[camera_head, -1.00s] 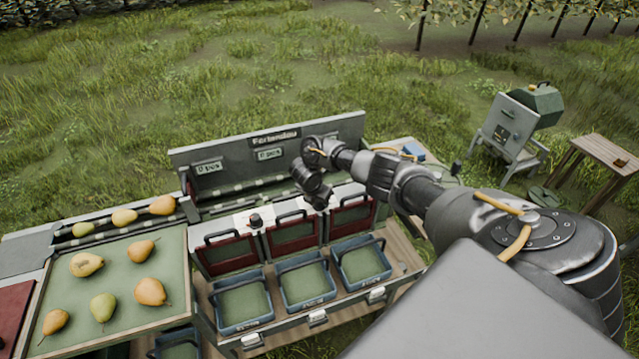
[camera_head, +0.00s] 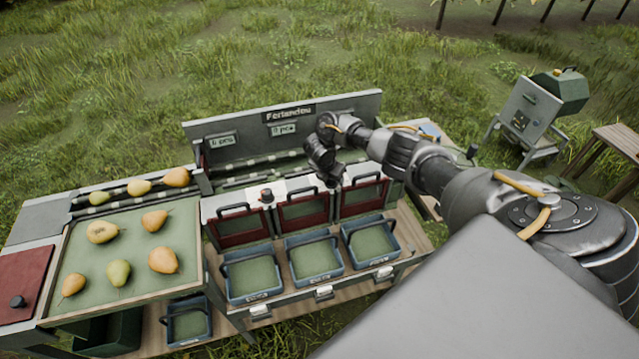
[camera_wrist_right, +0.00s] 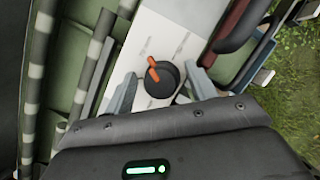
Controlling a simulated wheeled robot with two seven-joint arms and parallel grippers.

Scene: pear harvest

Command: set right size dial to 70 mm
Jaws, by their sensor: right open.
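A round black dial with an orange pointer (camera_wrist_right: 160,78) sits on a white plate (camera_wrist_right: 160,45) in the right wrist view. The pointer tilts toward the upper left there; the scale marks are too blurred to read. My right gripper (camera_wrist_right: 160,90) is open, its two grey fingers on either side of the dial; I cannot tell whether they touch it. In the head view my right gripper (camera_head: 334,180) hangs over the sorting bench and hides what is under it. Another black dial with a red mark (camera_head: 266,194) stands on a white plate left of it. My left gripper is not in view.
The sorting bench has red-framed flaps (camera_head: 303,207) and several blue bins (camera_head: 252,272) in front. A raised back panel (camera_head: 350,110) stands behind the gripper. Pears lie on a green tray (camera_head: 125,215) at left. A grey-green machine (camera_head: 535,115) stands on the grass at right.

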